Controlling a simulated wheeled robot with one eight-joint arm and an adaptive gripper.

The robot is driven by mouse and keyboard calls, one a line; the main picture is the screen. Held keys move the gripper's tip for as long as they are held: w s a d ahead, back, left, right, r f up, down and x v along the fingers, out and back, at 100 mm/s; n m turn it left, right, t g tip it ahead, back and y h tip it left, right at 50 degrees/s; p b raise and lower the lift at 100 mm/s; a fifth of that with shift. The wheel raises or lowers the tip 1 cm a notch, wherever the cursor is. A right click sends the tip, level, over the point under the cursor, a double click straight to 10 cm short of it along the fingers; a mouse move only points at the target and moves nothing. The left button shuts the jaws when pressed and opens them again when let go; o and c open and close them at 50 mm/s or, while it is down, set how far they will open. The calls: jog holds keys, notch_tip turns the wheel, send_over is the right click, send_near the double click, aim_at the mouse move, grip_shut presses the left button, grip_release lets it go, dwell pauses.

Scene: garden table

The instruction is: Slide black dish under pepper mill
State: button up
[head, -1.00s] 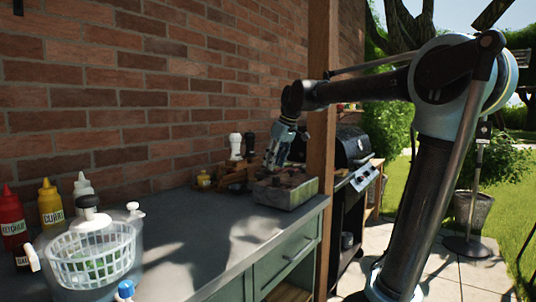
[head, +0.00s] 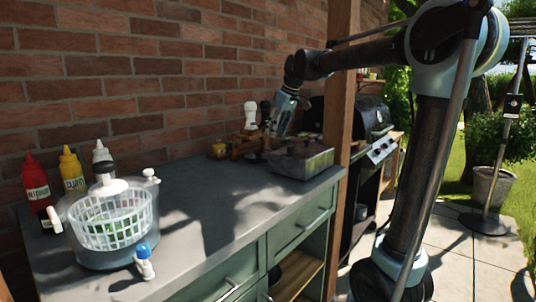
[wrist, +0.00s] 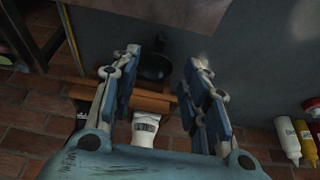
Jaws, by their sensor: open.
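My gripper (wrist: 155,95) is open, fingers spread, with nothing held between them. In the head view my gripper (head: 276,134) points down near the box at the counter's far end. A dark round thing, apparently the black dish (wrist: 154,68), lies on the counter between the fingers in the wrist view, in front of a wooden rack (wrist: 148,102). A white mill (wrist: 145,130) stands beyond the rack. In the head view the white mill (head: 250,113) stands beside a black mill (head: 265,110), probably the pepper mill. I cannot make out the dish there.
A grey box (head: 302,162) sits at the counter's right end, close to my gripper, beside a wooden post (head: 338,110). Sauce bottles (head: 70,168) and a salad spinner (head: 110,225) stand at the left. The middle of the counter (head: 205,200) is clear. A brick wall runs behind.

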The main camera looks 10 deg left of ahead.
aim_at(266, 159)
jog(key=x, duration=1.4)
jog(key=shift+a+f, duration=0.15)
grip_shut()
